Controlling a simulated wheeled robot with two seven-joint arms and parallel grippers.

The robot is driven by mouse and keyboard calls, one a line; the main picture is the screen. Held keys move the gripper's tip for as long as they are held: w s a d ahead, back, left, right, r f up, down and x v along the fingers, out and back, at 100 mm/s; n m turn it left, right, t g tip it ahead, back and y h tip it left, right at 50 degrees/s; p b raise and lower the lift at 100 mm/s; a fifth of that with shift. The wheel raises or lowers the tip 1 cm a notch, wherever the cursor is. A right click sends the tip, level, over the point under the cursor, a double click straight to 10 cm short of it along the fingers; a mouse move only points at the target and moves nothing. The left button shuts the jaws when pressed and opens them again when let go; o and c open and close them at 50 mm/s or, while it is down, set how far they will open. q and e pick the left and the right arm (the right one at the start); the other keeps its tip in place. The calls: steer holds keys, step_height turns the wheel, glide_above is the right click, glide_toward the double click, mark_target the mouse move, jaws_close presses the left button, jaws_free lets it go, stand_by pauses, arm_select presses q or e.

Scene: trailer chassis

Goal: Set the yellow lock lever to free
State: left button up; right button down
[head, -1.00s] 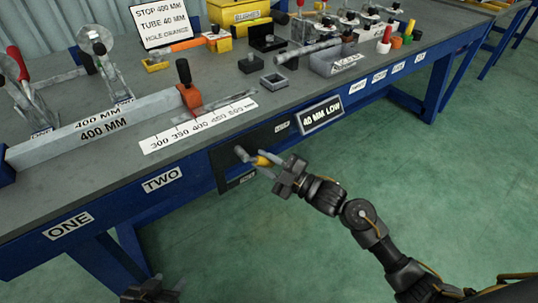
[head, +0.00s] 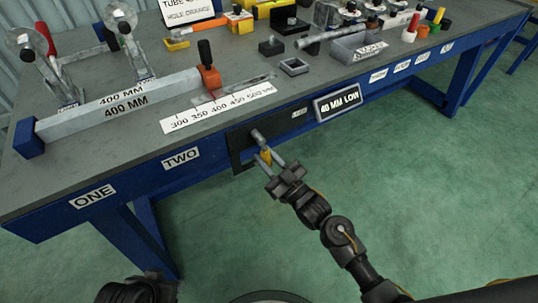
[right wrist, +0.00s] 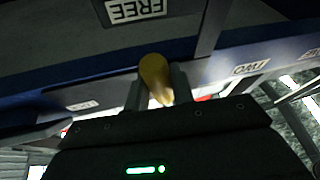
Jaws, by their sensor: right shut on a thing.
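The yellow lock lever (head: 265,157) is on the dark panel (head: 243,141) at the bench's front edge, below the grey knob-like pivot (head: 258,136). My right gripper (head: 269,160) is shut on it from the front. In the right wrist view the lever's rounded yellow end (right wrist: 153,70) shows between the two fingers. A FREE label (right wrist: 136,9) is at the top of that view. Part of my left arm shows at the bottom left of the head view; its jaws cannot be made out.
The blue bench (head: 80,215) carries a 400 MM bar (head: 125,105), a length scale (head: 218,108), clamps and small parts. A 40 MM LOW sign (head: 338,102) hangs on its front, right of the panel. The green floor in front is clear.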

arm_select(q)
steer(key=shift+s, duration=0.1)
arm_select(e)
steer(key=shift+a, duration=0.1)
steer(key=c, duration=1.2)
jaws_free()
arm_select(q)
steer(key=shift+s+a+g, duration=0.2)
steer(key=shift+s+g, duration=0.1)
arm_select(e)
steer(key=v, duration=1.1)
